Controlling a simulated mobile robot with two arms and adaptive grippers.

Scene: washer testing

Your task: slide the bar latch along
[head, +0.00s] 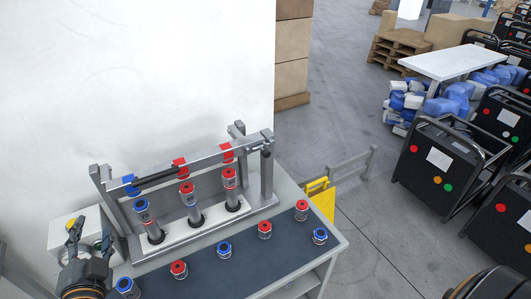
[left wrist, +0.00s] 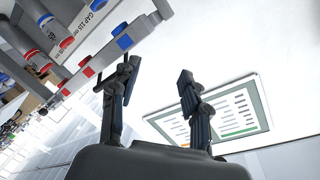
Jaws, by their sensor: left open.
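The metal test rig (head: 205,215) stands on the bench. Its raised top rail carries a dark bar (head: 158,179), which looks like the bar latch, between a blue block (head: 131,185) and a red block (head: 180,167). A second red block (head: 226,152) is farther right. My left gripper (head: 91,233) is open and empty at the rig's left end, below and apart from the rail. In the left wrist view, the open fingers (left wrist: 158,76) point toward the wall, with the rail's blue block (left wrist: 124,42) to their upper left. My right gripper's fingers are not visible.
Three capped cylinders stand in the rig. Several red and blue fittings lie on the dark mat (head: 245,262) in front. A white wall (head: 130,80) rises behind. A yellow piece (head: 320,198) is beyond the bench's right end.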

